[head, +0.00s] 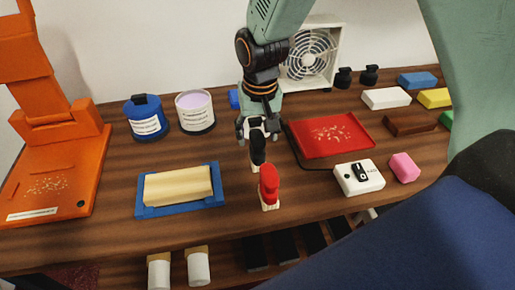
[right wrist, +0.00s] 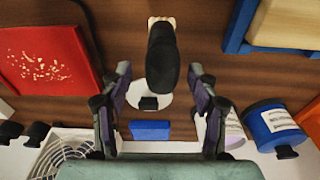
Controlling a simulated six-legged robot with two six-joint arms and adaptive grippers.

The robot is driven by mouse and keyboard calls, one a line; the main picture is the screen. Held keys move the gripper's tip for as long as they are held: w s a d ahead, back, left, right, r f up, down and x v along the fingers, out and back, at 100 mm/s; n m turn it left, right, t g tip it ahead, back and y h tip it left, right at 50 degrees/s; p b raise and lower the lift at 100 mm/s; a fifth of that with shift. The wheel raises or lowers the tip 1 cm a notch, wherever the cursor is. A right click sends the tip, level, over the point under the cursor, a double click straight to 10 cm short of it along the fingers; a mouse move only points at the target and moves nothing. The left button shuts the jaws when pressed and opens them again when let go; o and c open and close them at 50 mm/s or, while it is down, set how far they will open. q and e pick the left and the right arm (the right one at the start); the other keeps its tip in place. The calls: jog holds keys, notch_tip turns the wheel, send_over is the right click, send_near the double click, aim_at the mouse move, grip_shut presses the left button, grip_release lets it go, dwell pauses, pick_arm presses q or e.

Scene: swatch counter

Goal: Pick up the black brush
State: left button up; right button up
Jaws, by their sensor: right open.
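The black brush (head: 258,150) stands upright on the wooden counter, with a dark rounded handle. In the right wrist view the black brush (right wrist: 162,60) shows near the middle top, with pale bristles at its far end. My right gripper (head: 259,137) is open above and just behind it in the head view. In the wrist view the right gripper's (right wrist: 160,72) fingers are spread on either side of the handle, with gaps. A red brush (head: 268,183) with a pale base stands just in front of the black one. My left gripper is not in view.
A red tray (head: 310,149) lies right of the brushes. A blue tray (head: 217,207) with a pale block is to the left. A white switch box (head: 370,184) and pink block (head: 404,167) sit front right. A white round thing (right wrist: 135,97) is close behind the brush.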

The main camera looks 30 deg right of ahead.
aim_at(257, 152)
jog(key=f, duration=0.4)
jog(key=f+b, duration=0.1)
jog(key=shift+a+f, duration=0.25)
jog(key=shift+f, duration=0.15)
jog(key=shift+d+f, duration=0.25)
jog(key=shift+f, duration=0.2)
jog(key=shift+a, duration=0.2)
jog(key=shift+c, duration=1.2)
jog(key=shift+d, duration=0.2)
jog(key=c, duration=0.6)
jog(key=shift+a, duration=0.1)
jog(key=c, duration=0.4)
notch_tip(257, 152, up, 10)
jog(key=shift+r+p, duration=0.1)
jog(key=shift+p, duration=0.75)
